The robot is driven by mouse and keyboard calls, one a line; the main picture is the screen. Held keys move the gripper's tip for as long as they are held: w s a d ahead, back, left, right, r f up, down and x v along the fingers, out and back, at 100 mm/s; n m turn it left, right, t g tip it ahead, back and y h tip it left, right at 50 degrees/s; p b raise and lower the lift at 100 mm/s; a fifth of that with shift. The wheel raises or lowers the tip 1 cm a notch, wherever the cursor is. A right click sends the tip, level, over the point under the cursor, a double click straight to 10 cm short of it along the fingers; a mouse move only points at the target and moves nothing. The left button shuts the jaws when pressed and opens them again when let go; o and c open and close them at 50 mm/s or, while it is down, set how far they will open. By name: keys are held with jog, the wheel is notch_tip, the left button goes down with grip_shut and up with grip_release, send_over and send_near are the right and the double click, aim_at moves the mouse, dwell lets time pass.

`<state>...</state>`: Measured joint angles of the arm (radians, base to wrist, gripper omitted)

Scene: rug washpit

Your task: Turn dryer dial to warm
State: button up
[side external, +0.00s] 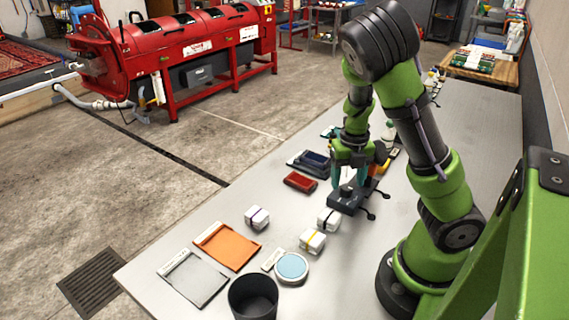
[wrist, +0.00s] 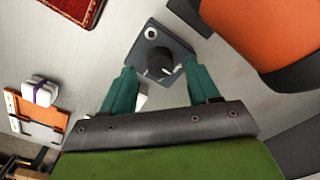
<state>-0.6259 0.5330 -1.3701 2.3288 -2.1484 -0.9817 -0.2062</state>
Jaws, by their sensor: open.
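The dryer control box (side external: 345,199), dark grey with small feet or levers sticking out, lies on the grey table under my gripper. In the wrist view the box (wrist: 177,37) shows a round black dial (wrist: 160,64) on its top face and a small pale round mark near one corner. My gripper (side external: 351,180) points down above the box with its teal fingers apart. In the wrist view my gripper (wrist: 162,82) has one finger on each side of the dial, with nothing held. I cannot tell whether the fingers touch the dial. No warm marking is readable.
A red block (side external: 300,182) and a dark blue tray (side external: 310,162) lie left of the box. White strapped bundles (side external: 328,220), an orange tray (side external: 228,246), a grey tray (side external: 193,278), a light-blue round tin (side external: 292,267) and a black cup (side external: 253,298) stand toward the front.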

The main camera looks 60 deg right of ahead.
jog(key=shift+f, duration=0.9)
jog(key=c, duration=1)
jog(key=shift+c, duration=0.2)
